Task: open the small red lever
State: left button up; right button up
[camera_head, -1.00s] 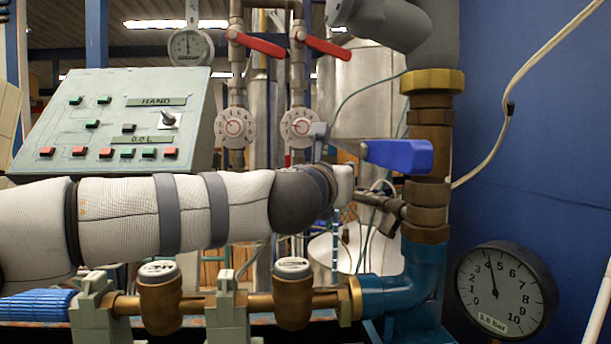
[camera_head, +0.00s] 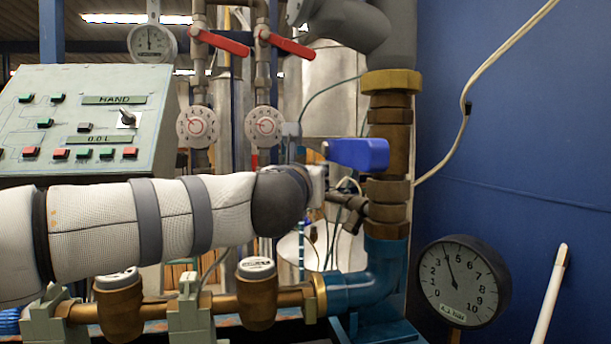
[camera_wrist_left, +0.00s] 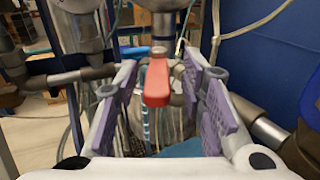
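The small red lever (camera_wrist_left: 157,80) shows in the left wrist view, hanging below a metal valve fitting. My left gripper (camera_wrist_left: 163,68) is open, with one finger on each side of the lever. Gaps show between the lever and both fingers. In the head view my left arm reaches across the middle, and its hand end is by the pipework below the blue handle (camera_head: 358,153). I cannot make out the small lever or the fingertips clearly there. My right gripper is not in view.
Two larger red levers (camera_head: 220,42) sit on upright pipes at the top. A grey control panel (camera_head: 80,120) stands at the left. A thick brown pipe (camera_head: 388,140) and a round pressure gauge (camera_head: 463,282) are at the right. A brass pipe (camera_head: 215,303) runs below my arm.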

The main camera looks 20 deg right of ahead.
pick_arm(q)
jog(key=shift+a, duration=0.1)
jog(key=v, duration=1.2)
